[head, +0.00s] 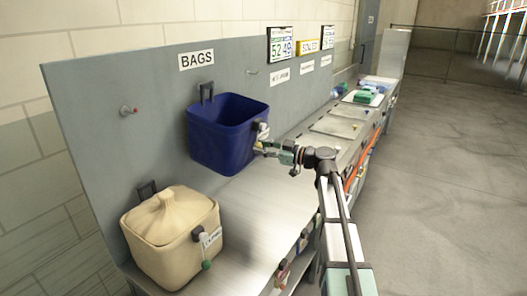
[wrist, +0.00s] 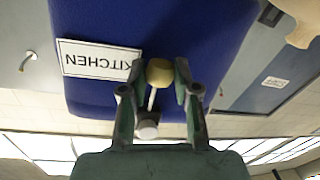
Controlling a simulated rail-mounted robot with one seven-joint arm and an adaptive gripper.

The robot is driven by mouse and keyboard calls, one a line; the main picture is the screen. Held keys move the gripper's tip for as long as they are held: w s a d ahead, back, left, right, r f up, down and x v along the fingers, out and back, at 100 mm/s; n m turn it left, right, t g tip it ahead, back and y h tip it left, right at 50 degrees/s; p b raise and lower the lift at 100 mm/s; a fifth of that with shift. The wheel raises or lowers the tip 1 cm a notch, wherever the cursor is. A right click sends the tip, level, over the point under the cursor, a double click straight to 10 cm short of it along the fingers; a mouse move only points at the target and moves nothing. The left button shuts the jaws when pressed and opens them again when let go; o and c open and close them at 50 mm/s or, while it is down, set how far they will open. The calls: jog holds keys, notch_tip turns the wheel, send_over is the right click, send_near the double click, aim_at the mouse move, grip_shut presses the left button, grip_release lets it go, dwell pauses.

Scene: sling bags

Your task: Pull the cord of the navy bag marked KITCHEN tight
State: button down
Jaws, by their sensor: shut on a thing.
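The navy bag (head: 222,135) hangs by a dark strap on the grey panel, its mouth wide open. It fills much of the wrist view (wrist: 190,35), where its white KITCHEN label (wrist: 90,60) reads upside down. A pale cord with a yellow ball (wrist: 160,72) at its end runs from a light grey stopper (wrist: 147,126) on the bag. My gripper (wrist: 158,80) is shut on the yellow ball, a finger on either side. In the head view my gripper (head: 261,148) is at the bag's right side, partly hiding the cord there.
The metal bench (head: 262,205) is clear below the navy bag. An empty peg (head: 128,110) sticks out of the panel at left.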

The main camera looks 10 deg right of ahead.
aim_at(252, 156)
jog(key=shift+w+a+f+b, duration=0.1)
jog(key=shift+w+f+b, duration=0.05)
jog(key=shift+f+b, duration=1.2)
jog(key=shift+w+a+f+b, duration=0.1)
jog(key=shift+f+b, duration=0.9)
jog(key=shift+b, duration=0.5)
jog(key=shift+r, duration=0.1)
jog(key=c, duration=0.8)
grip_release()
jog(key=shift+c, duration=0.2)
jog(key=v, duration=1.2)
